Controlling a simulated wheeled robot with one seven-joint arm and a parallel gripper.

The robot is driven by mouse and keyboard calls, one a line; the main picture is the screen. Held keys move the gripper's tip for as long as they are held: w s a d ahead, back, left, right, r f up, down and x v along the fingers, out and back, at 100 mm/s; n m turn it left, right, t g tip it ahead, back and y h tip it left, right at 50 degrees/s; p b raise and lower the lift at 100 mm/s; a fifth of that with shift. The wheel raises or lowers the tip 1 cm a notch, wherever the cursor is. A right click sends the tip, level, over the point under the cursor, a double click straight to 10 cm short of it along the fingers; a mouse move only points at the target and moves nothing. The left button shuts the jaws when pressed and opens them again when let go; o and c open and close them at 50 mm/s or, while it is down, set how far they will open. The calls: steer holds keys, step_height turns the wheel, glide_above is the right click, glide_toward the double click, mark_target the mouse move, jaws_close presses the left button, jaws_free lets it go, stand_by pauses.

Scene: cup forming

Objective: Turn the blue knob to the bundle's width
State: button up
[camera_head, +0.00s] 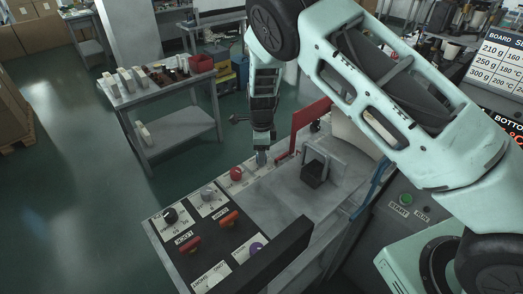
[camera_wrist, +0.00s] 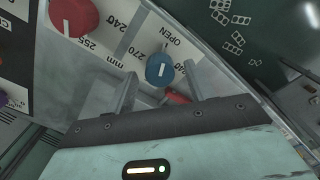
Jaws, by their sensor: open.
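The blue knob (camera_wrist: 160,68) shows in the wrist view with a short white pointer line on its face. Printed numbers and the word OPEN surround it on the panel. My gripper (camera_wrist: 160,84) is open, with one finger on each side of the knob's lower part in the picture. I cannot tell whether either finger touches it. In the head view my gripper (camera_head: 262,147) points down at the far end of the control panel, right over the blue knob (camera_head: 261,158). I cannot make out which thing is the bundle.
A red knob (camera_wrist: 74,16) sits left of the blue one; it also shows in the head view (camera_head: 237,173). A grey knob (camera_head: 208,192), a black knob (camera_head: 170,215) and orange switches (camera_head: 229,219) lie nearer. A red upright plate (camera_head: 309,120) stands close right of my gripper.

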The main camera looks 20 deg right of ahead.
steer(key=shift+f, duration=0.45)
steer(key=c, duration=1)
steer(key=shift+n+b, duration=0.3)
